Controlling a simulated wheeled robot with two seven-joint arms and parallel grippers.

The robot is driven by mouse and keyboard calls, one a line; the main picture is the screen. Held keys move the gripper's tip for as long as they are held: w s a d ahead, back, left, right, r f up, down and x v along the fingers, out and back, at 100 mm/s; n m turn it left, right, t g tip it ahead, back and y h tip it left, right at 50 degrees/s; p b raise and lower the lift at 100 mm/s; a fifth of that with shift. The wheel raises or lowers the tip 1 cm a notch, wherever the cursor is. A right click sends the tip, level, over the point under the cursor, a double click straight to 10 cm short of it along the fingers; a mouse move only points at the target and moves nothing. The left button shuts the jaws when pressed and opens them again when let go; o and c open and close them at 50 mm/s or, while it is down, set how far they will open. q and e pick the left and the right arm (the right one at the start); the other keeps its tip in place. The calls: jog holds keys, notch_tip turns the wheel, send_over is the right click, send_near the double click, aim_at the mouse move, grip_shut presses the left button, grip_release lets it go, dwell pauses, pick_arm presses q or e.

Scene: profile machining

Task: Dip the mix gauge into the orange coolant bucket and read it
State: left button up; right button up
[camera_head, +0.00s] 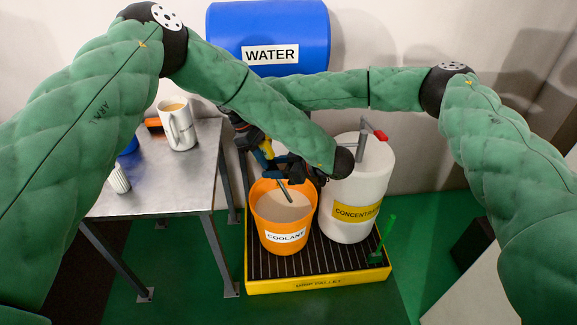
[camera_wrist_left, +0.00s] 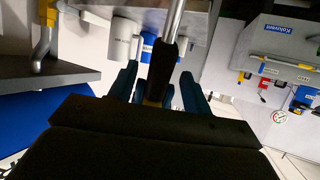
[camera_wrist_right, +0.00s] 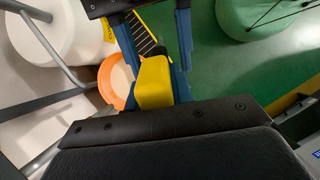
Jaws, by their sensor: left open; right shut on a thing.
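The orange coolant bucket (camera_head: 265,228) stands on the drip pallet, filled with pale liquid. My right gripper (camera_head: 262,150) is behind my left forearm, above the bucket's back left rim, shut on the mix gauge's yellow handle (camera_wrist_right: 153,82). The gauge's grey stem (camera_head: 283,190) slants down over the bucket; I cannot tell whether its tip touches the liquid.
A white concentrate drum (camera_head: 350,205) with a red-handled pump stands right of the bucket on the yellow-edged drip pallet (camera_head: 320,281). A blue water tank (camera_head: 225,30) is behind. A metal table (camera_head: 165,200) with a mug (camera_head: 178,130) is left. My arms cross above the bucket.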

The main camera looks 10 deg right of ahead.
pick_arm(q)
jog(key=shift+x, duration=2.1)
grip_shut()
pick_arm(e)
jog(key=o, duration=1.1)
jog(key=shift+c, duration=0.2)
